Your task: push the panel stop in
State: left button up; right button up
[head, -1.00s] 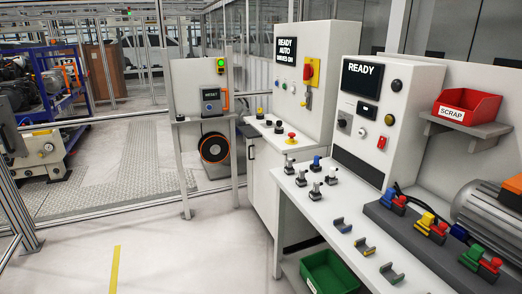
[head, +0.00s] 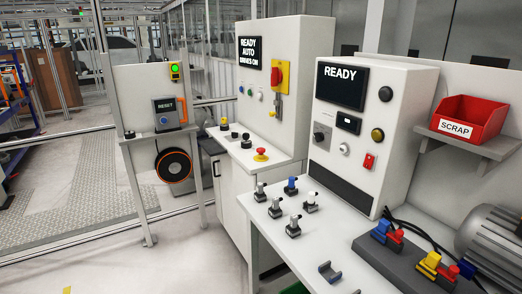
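A red mushroom button on a yellow base (head: 261,154) stands upright on the sloped ledge of the middle cabinet (head: 290,60). It looks raised, but it is too small to tell its exact position. Higher on that cabinet is a red switch on a yellow plate (head: 277,75). The cabinet's screen (head: 250,53) reads "READY AUTO DRIVES ON". Neither of my grippers is in view.
The bench (head: 320,240) on the right carries several small push-button units and coloured connectors. A READY test panel (head: 352,130) stands on it. A RESET post (head: 165,112) stands left. Open floor (head: 200,262) lies in front.

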aim_at(260, 150)
jog(key=i+j+z, duration=0.1)
jog(key=z, duration=0.25)
jog(key=j+z, duration=0.15)
jog(key=z, duration=0.25)
jog(key=i+j+z, duration=0.15)
jog(key=j, duration=0.35)
jog(key=i+j+z, duration=0.15)
jog(key=j, duration=0.4)
jog(key=i+j+z, duration=0.15)
jog(key=j, duration=0.35)
jog(key=j+z, duration=0.15)
jog(key=j, duration=0.4)
jog(key=i+j, duration=0.1)
jog(key=j, duration=0.8)
jog(key=i, duration=0.05)
